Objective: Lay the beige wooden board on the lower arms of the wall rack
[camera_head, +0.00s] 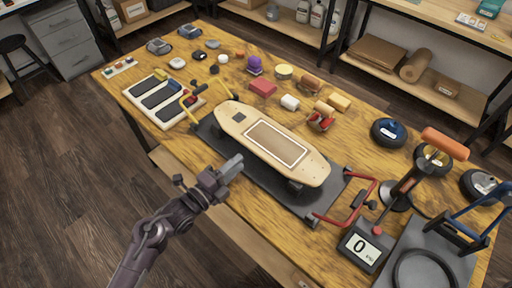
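The beige wooden board (257,143) is a long skateboard-like deck with a pale framed panel on top. It lies level above a dark mat (336,187) on the workbench, with a dark wheel-like part under its near right side. My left gripper (231,168) is just in front of the board's near long edge, over the edge of the mat. Whether its fingers are parted, or touch the board, I cannot tell. My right gripper is not in view. The wall rack is not in view.
A red-handled clamp frame (345,205) and a digital display (364,247) stand right of the board. A yellow-handled frame (188,104) is at its left. An orange-handled pump-like tool (445,143) rises at the right. Small parts crowd behind. Open floor lies left of the bench.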

